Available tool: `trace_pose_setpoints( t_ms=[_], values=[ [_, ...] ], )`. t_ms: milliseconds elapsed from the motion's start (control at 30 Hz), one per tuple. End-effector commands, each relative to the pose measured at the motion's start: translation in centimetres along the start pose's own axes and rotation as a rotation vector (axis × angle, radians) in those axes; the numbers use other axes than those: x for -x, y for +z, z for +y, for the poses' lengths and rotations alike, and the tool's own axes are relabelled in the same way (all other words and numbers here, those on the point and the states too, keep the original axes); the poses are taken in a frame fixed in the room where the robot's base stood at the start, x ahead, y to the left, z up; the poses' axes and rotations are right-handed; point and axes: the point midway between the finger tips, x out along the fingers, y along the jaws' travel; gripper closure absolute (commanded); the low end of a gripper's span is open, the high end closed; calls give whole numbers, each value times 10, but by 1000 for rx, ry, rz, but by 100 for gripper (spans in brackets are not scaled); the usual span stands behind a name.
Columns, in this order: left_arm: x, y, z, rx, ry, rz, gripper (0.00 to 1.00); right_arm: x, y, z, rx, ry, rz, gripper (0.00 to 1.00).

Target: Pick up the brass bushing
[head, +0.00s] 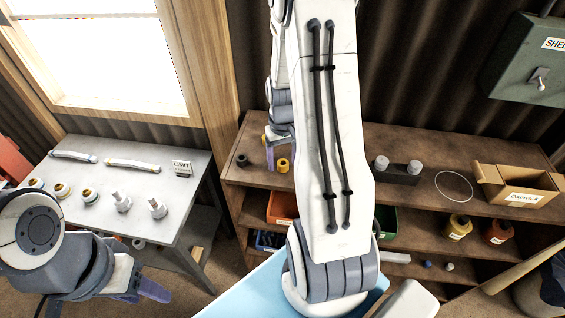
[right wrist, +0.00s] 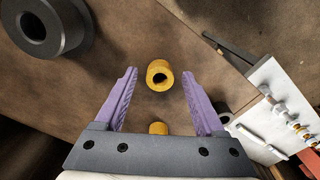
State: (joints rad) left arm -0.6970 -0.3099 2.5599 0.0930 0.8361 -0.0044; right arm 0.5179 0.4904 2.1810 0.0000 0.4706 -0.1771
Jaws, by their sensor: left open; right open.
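The brass bushing (head: 283,165), a short yellow ring, stands on the brown wooden shelf top (head: 405,142) in the head view. In the right wrist view the brass bushing (right wrist: 161,75) shows between the purple fingertips of my right gripper (right wrist: 160,73), with its bore visible. That gripper is open, and I see a gap on both sides of the bushing. A second yellow piece (right wrist: 158,128) shows at the palm, partly hidden. In the head view my right gripper (head: 277,150) is partly hidden behind my arm. My left gripper (head: 143,290) is open and empty, low beside the grey table.
A dark ring (head: 241,160) stands left of the bushing; it is large in the wrist view (right wrist: 45,25). A black block with pale pegs (head: 397,172) and a cardboard box (head: 515,188) stand to the right. The grey table (head: 187,190) holds white legs and fittings.

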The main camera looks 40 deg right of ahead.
Motion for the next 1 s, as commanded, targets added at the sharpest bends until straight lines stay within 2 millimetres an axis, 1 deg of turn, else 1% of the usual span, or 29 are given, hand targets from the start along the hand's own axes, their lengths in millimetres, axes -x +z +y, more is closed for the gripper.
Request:
trace_pose_setpoints(
  t_ms=[200,233,267,300,367,400,433,767,867,1000],
  values=[
    [0,0,0,0,0,0,50,-2,0,0,0,0,1,28],
    [0,0,0,0,0,0,50,-2,0,0,0,0,1,32],
    [0,0,0,0,0,0,50,-2,0,0,0,0,1,44],
    [0,0,0,0,0,0,50,-2,0,0,0,0,1,59],
    [0,0,0,0,0,0,50,-2,0,0,0,0,1,82],
    [0,0,0,0,0,0,50,-2,0,0,0,0,1,97],
    [0,0,0,0,0,0,50,-2,0,0,0,0,1,100],
    [-1,0,0,0,0,0,50,0,-1,0,-1,0,2,100],
    [-3,0,0,0,0,0,50,4,-1,1,-1,1,3,100],
    [-10,1,-1,1,0,0,50,18,-2,1,-1,1,7,100]
  ],
)
